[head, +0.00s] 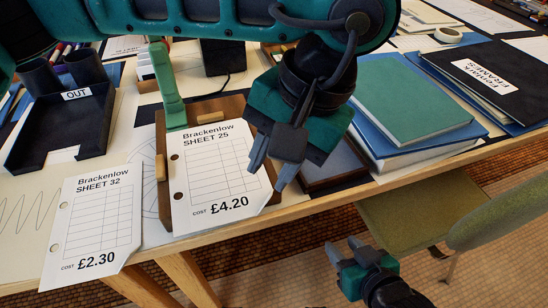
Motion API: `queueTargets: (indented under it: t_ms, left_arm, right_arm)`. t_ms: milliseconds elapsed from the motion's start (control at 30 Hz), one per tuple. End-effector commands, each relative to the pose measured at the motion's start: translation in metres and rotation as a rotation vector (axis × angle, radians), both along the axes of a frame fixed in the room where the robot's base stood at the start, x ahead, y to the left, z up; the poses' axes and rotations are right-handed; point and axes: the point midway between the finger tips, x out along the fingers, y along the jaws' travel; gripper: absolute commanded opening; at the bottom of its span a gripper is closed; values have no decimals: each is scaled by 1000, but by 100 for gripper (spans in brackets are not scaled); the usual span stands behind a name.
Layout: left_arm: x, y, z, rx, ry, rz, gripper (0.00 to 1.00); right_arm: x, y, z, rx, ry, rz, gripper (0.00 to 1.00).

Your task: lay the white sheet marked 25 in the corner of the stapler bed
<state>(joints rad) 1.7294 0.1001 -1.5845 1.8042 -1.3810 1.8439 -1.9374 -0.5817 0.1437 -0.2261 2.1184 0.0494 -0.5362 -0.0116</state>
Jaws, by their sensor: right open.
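The white sheet marked 25 (222,177) lies on the wooden stapler bed (161,202), printed side up, with two holes along its left side. Its top edge is close to the top wooden stop (210,117) and its left edge close to the left stop (160,167); I cannot tell whether they touch. The green stapler arm (166,82) stands raised at the bed's upper left. My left gripper (269,177) is open over the sheet's right edge, which it partly hides. My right gripper (342,246) is open and empty, low in front of the table.
Sheet 32 (95,220) lies left of the bed, overhanging the front edge. A black OUT tray (58,128) stands at the left. A green book (410,100) on blue folders and a black folder (490,75) lie at the right. A green chair (415,208) stands in front.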

Motion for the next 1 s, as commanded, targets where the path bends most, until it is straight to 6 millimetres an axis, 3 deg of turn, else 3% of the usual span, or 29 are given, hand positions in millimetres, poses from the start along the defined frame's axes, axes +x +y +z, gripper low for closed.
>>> queueTargets:
  t_ms: [267,700,1000]
  left_arm:
    - [0,-4,13,-2,-1,0,31]
    - [-1,-32,100,-2,-1,0,31]
    - [-1,-39,123,0,0,0,31]
  right_arm:
    - [-1,-1,1,-3,4,0,43]
    - [0,-7,16,-15,-11,-10,43]
    - [-4,-10,16,-23,-1,-9,43]
